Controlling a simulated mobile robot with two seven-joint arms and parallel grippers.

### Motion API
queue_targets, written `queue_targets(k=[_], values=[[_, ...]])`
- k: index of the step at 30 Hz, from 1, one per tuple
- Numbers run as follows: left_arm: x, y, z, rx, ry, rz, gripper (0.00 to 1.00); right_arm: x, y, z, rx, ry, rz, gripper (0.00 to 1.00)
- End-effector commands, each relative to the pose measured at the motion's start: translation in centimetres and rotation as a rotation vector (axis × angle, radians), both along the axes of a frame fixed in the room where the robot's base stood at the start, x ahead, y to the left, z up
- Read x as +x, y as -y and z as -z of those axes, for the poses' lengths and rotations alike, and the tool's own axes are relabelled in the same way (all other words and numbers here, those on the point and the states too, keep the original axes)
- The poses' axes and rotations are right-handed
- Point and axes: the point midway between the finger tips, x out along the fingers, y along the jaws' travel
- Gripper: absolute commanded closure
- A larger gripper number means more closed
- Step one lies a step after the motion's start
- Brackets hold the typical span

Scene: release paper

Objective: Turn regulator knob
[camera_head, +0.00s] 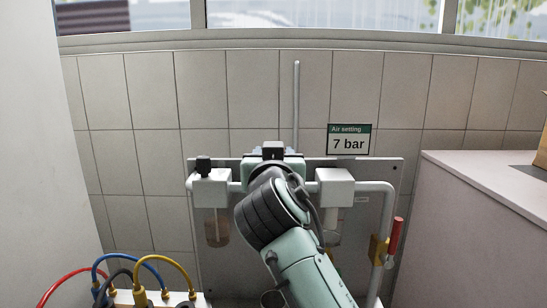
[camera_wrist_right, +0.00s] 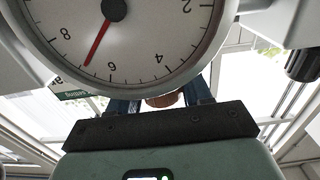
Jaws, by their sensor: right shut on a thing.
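The regulator's gauge (camera_wrist_right: 125,35) is a round white dial with a red needle, upside down in the right wrist view. The needle points between 6 and 8, near 7. My right gripper (camera_wrist_right: 163,101) has its dark fingers on both sides of a rounded brownish knob (camera_wrist_right: 163,100), shut on it. The knob is mostly hidden by the gripper. In the head view my right arm covers the middle of the regulator panel (camera_head: 370,170), hiding the gauge and knob. My left gripper is not in view.
A sign (camera_head: 348,140) reads "Air setting 7 bar". A white filter unit (camera_head: 212,187) is left of my arm, another white block (camera_head: 335,187) right of it. A red-handled valve (camera_head: 396,236) sits lower right. Coloured hoses (camera_head: 150,262) are lower left; a counter (camera_head: 490,175) stands right.

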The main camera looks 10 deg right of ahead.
Motion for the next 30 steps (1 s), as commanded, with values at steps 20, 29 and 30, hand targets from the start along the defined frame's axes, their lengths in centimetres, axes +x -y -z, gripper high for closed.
queue_targets(k=[20, 29, 30], values=[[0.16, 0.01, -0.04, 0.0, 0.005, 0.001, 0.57, 0.0, 0.03, -0.02, -0.001, 0.001, 0.016, 0.32], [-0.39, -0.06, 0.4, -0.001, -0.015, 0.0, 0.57, -0.5, -0.17, 0.0, 0.001, 0.001, 0.013, 0.32], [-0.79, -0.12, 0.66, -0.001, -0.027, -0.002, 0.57, -0.79, -0.25, 0.03, 0.002, 0.001, 0.012, 0.32]])
